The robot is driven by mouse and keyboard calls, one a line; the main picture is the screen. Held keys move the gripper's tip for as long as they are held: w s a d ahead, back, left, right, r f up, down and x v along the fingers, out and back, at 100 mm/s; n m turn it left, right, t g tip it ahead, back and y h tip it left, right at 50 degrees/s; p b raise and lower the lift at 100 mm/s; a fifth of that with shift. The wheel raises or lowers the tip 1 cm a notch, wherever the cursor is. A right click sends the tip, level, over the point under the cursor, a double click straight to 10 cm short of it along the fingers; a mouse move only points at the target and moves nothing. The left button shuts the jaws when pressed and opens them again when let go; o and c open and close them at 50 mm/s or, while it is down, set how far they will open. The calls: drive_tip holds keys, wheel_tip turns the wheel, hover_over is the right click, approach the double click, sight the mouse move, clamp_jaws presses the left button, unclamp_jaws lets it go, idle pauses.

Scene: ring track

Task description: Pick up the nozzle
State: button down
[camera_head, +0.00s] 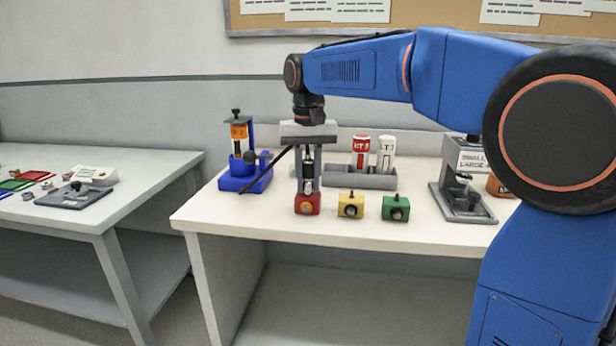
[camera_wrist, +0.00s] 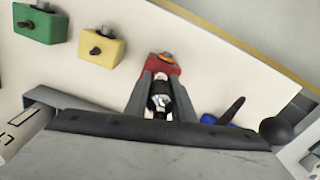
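The nozzle, a small black and silver piece (camera_head: 308,168), stands upright between the two grey fingers of my gripper (camera_head: 308,182). It also shows between the fingers in the wrist view (camera_wrist: 160,92). My gripper points straight down, with its fingertips just above or at a red block (camera_head: 307,204) with an orange round front. The red block also shows beyond the fingertips in the wrist view (camera_wrist: 163,65). The fingers are close on both sides of the nozzle. I cannot tell whether they touch it, and its lower end is partly hidden.
A yellow block (camera_head: 351,205) and a green block (camera_head: 396,208) stand to the right. Behind is a grey tray (camera_head: 345,180) with a red bottle (camera_head: 361,152) and a white bottle (camera_head: 386,154). A blue press with a dark lever (camera_head: 241,178) is close on the left.

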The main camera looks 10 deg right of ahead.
sight(308, 160)
wheel_tip(308, 160, up, 9)
drive_tip(key=shift+r, duration=0.55)
idle(0.5)
